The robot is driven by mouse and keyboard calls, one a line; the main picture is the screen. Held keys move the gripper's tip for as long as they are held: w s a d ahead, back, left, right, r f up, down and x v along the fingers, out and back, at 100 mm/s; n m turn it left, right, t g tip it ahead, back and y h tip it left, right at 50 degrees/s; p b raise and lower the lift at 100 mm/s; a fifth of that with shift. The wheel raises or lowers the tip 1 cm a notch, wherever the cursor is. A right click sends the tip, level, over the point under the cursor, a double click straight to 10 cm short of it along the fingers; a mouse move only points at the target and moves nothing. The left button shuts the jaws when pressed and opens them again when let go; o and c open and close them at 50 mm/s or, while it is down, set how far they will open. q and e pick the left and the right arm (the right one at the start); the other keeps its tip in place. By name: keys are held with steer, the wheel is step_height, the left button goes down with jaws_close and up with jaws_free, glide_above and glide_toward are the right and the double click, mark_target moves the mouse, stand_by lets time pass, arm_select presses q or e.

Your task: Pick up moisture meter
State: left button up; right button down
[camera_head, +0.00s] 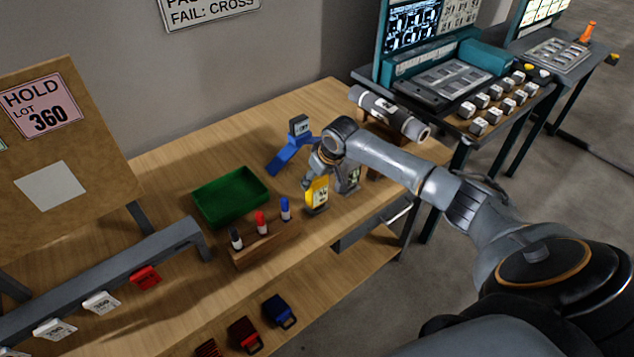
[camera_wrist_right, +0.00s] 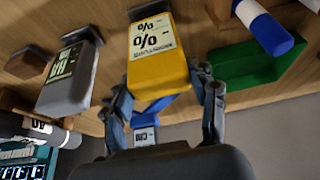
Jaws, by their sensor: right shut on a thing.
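The moisture meter is taken to be the yellow device with % marks (camera_head: 317,191); it stands upright at the table's middle, behind the front edge. In the right wrist view the yellow meter (camera_wrist_right: 158,62) sits between my fingers, its dark end toward the top of the picture. My right gripper (camera_head: 316,172) reaches down over it from the right and is shut on it. The right gripper (camera_wrist_right: 164,92) has one finger on each side of the meter. Whether the meter touches the table is hard to tell. My left gripper is not in view.
A grey device (camera_head: 350,180) stands close right of the meter. A blue stand with a small instrument (camera_head: 291,150) is behind. A green tray (camera_head: 230,195) and a wooden marker holder (camera_head: 262,241) lie left. A grey roll (camera_head: 388,112) rests at the table's right end.

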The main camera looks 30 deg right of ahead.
steer(key=shift+r, duration=0.55)
steer(key=s+a+r+b, duration=0.4)
steer(key=s+a+r, duration=0.1)
steer(key=s+r, duration=0.6)
steer(key=shift+s+a+r, duration=0.15)
steer(key=shift+s+r, duration=0.05)
steer(key=shift+s, duration=0.8)
